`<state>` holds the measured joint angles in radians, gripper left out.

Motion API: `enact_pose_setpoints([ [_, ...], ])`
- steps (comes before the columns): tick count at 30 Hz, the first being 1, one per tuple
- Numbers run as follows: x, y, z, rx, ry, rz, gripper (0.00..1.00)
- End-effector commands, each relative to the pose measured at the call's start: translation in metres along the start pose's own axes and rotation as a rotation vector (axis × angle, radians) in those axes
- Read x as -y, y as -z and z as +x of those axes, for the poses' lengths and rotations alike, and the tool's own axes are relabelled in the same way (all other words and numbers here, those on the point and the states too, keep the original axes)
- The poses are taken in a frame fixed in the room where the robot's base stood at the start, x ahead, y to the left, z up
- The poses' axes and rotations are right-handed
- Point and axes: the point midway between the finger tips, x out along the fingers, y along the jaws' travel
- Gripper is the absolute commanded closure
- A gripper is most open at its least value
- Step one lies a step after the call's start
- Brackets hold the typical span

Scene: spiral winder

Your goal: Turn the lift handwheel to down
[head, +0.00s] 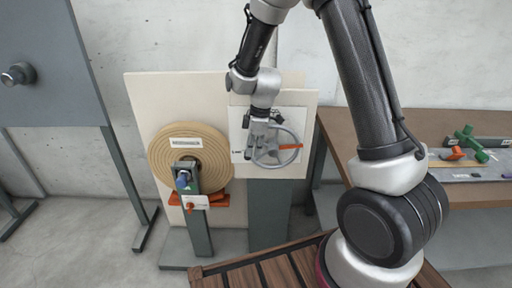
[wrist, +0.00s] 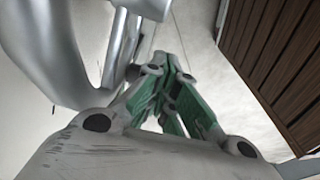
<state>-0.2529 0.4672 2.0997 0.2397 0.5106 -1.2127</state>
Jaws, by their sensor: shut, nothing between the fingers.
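The lift handwheel (head: 291,158) is a grey ring with an orange pointer (head: 288,147) on a white plate (head: 237,117). The pointer lies nearly level, aimed right. In the wrist view the handwheel (wrist: 75,60) is a large pale curve at the upper left. My gripper (head: 256,147) is in front of the wheel's left part and hides some of it. In the wrist view my gripper (wrist: 168,65) has its fingers together, empty, just right of the wheel's grey parts. I cannot tell whether they touch. The plate's lettering is too small to read.
A tan coil (head: 160,155) on a panel stands left of the wheel, with a blue knob (head: 183,179) and a small orange lever (head: 190,207) below. A wooden bench (head: 420,125) with tools is at the right. A slatted wooden surface (head: 275,268) is in front.

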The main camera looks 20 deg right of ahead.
Motion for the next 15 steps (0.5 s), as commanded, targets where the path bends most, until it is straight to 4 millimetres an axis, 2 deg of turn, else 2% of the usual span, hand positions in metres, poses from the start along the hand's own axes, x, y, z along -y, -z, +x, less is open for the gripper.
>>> enact_pose_setpoints([
  [15, 0.001, -0.002, 0.037, 0.495, 0.004, -0.003, 1.0],
])
